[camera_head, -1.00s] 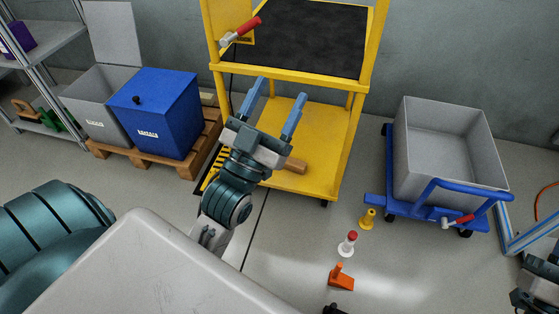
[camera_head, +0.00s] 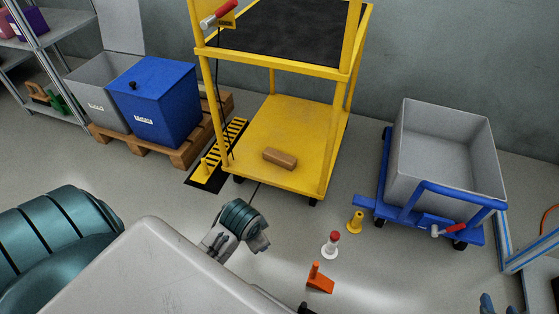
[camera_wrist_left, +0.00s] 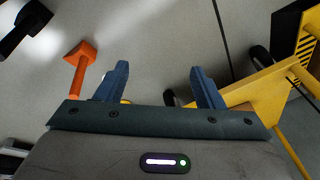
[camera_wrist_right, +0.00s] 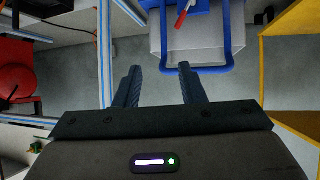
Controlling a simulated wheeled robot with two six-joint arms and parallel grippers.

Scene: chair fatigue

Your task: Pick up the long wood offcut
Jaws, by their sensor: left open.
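A brown wood block (camera_head: 281,158), the only wood offcut I can make out, lies on the lower deck of the yellow cart (camera_head: 262,178), near its front edge. My left wrist is in front of the cart in the head view, apart from the block, with its fingers hidden there. In the left wrist view my left gripper (camera_wrist_left: 160,70) is open and empty, with floor beyond. My right gripper (camera_head: 497,305) shows only as blue fingertips at the bottom right of the head view. In the right wrist view it is open and empty (camera_wrist_right: 160,68). Neither wrist view shows the block.
An orange wedge (camera_head: 319,279), a red-and-white piece (camera_head: 331,245) and a yellow piece (camera_head: 355,222) stand on the floor right of my left wrist. A blue trolley with a grey bin (camera_head: 440,155) is at the right. A blue box (camera_head: 155,105) sits on a pallet (camera_head: 183,153).

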